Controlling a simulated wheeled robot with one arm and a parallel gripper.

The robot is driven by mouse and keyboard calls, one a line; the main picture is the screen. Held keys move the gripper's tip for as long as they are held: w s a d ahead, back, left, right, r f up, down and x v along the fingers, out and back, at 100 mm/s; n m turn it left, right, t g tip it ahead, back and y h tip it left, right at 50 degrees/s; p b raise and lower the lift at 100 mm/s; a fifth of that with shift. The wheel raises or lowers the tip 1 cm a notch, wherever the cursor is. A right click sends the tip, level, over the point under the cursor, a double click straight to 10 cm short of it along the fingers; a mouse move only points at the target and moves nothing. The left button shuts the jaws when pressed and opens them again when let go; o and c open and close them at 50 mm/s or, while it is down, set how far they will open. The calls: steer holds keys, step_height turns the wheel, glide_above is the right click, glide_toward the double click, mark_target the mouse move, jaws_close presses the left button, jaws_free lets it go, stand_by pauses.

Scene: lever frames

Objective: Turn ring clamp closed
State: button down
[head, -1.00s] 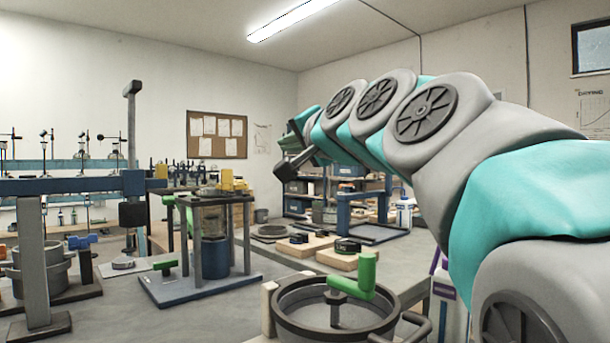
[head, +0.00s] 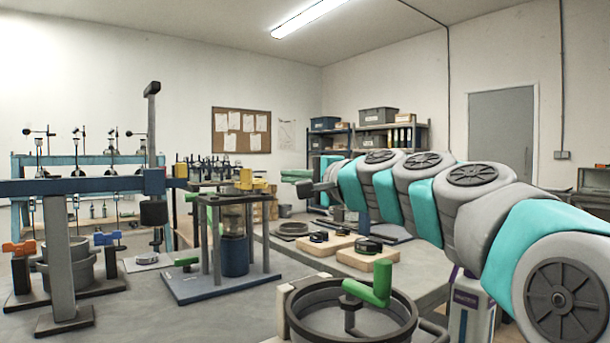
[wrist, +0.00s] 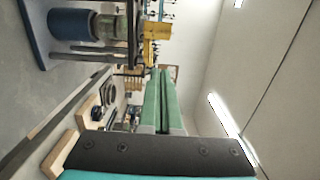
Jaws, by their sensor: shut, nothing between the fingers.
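Two dark ring-shaped pieces sit on pale wooden blocks on the bench in the head view, one nearer (head: 368,245) and one farther (head: 319,237). They look like ring clamps, but I cannot tell which one is meant or whether either is closed. They also show small at the lower left of the wrist view (wrist: 97,113). My gripper (head: 297,176) is in the air above and behind these blocks in the picture, touching nothing. In the wrist view its green fingers (wrist: 159,85) are together and empty.
A large round vessel (head: 350,318) with a green handle (head: 378,284) stands in front. A stand with a blue cylinder (head: 235,256) is left of the blocks. A flat dark ring (head: 291,229) lies behind them. Shelving (head: 392,127) stands at the back. The air around my gripper looks clear.

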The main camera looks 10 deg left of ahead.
steer(key=w+a+p, duration=0.1)
steer(key=a, duration=0.5)
steer(key=shift+w+a, duration=0.3)
steer(key=shift+a, duration=0.05)
